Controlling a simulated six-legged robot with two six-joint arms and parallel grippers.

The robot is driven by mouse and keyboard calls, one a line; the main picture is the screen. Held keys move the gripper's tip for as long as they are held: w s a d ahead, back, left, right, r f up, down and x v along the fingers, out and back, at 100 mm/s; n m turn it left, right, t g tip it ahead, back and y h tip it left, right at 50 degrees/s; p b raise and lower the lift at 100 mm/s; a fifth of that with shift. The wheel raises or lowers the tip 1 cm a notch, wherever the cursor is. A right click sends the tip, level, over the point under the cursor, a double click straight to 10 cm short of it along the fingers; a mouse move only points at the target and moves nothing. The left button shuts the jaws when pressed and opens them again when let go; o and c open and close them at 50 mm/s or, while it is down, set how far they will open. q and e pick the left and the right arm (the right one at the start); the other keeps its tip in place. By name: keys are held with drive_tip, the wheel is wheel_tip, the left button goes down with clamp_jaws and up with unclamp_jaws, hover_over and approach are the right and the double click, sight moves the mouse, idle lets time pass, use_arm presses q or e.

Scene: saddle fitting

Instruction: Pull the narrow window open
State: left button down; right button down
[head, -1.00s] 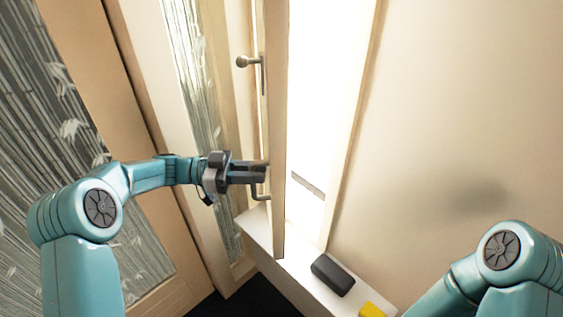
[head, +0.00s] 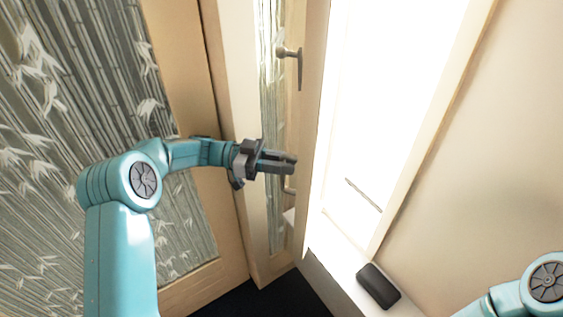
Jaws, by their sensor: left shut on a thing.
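The narrow window's sash (head: 311,110) is a pale wooden leaf seen nearly edge-on, standing open from its bright opening (head: 390,100). A metal handle with a round knob (head: 286,52) is high on the sash. A lower handle (head: 289,190) shows just below my left gripper (head: 291,163). My left gripper is shut on this lower handle, its fingers against the sash; the exact grip is partly hidden. My right gripper is out of view; only part of my right arm shows at the lower right.
A white sill (head: 335,262) runs below the opening, with a dark box-like object (head: 378,286) on it. A large panel with a bamboo pattern (head: 60,110) in a wooden frame stands at the left. A plain wall (head: 500,180) fills the right. The floor below is dark.

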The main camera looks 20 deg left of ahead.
sight(300, 87)
use_arm(q)
drive_tip(key=shift+d, duration=0.1)
idle(0.3)
drive_tip(key=c, duration=1.1)
unclamp_jaws()
drive_tip(key=shift+c, duration=0.2)
wheel_tip(300, 87, up, 20)
drive_tip(key=shift+r, duration=0.1)
